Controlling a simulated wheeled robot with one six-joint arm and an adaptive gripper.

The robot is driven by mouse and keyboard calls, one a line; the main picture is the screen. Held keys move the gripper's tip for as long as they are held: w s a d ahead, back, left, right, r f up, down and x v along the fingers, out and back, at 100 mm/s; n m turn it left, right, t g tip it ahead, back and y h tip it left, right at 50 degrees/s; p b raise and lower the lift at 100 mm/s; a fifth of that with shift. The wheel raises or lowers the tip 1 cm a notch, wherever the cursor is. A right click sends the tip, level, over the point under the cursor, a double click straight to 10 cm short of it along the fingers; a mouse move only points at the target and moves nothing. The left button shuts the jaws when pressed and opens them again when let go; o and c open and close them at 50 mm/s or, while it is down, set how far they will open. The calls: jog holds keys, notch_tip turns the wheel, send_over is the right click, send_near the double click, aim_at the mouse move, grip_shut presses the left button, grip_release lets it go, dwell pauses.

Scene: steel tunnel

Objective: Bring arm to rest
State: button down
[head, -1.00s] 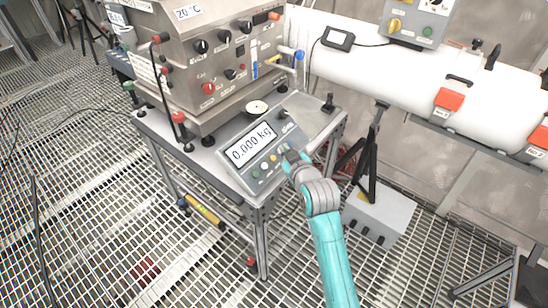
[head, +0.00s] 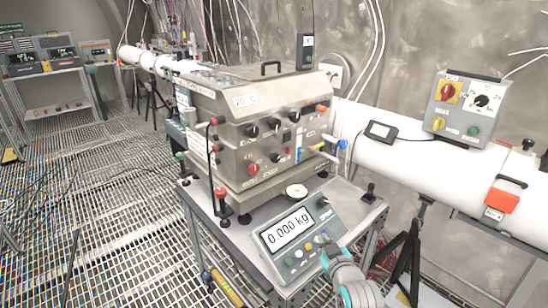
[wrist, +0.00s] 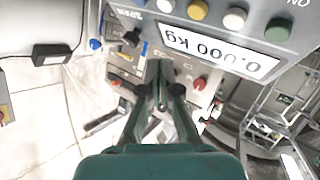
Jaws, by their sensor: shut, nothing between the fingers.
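My teal and grey arm (head: 352,282) enters the head view at the lower right, and only its end part shows. My gripper (head: 326,246) is at the front right of the scale's button panel in that view; I cannot tell whether it touches it. In the wrist view my gripper (wrist: 162,102) has its fingers together with nothing between them. The scale display (head: 288,229) reads 0.000 kg, and it shows upside down in the wrist view (wrist: 217,50).
A steel machine (head: 255,125) with knobs and levers stands behind the scale on the bench. A white pipe (head: 400,155) with an orange latch (head: 502,201) runs along the right wall. A control box (head: 464,107) is mounted above it. Grated floor (head: 120,210) lies open at left.

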jog(key=s+f+m, duration=0.1)
jog(key=s+f, duration=0.6)
jog(key=s, duration=0.6)
jog(key=s+f+m, duration=0.1)
jog(key=s+f, duration=0.5)
jog(key=s, duration=0.7)
jog(key=s+r+m, duration=0.1)
jog(key=s+r, duration=0.2)
jog(key=s, duration=0.9)
jog(key=s+r+m, duration=0.1)
jog(key=s+r, duration=0.3)
jog(key=s, duration=0.9)
jog(key=shift+s+a+r+h, duration=0.15)
jog(key=shift+s+a+h, duration=0.15)
jog(key=shift+a, duration=0.1)
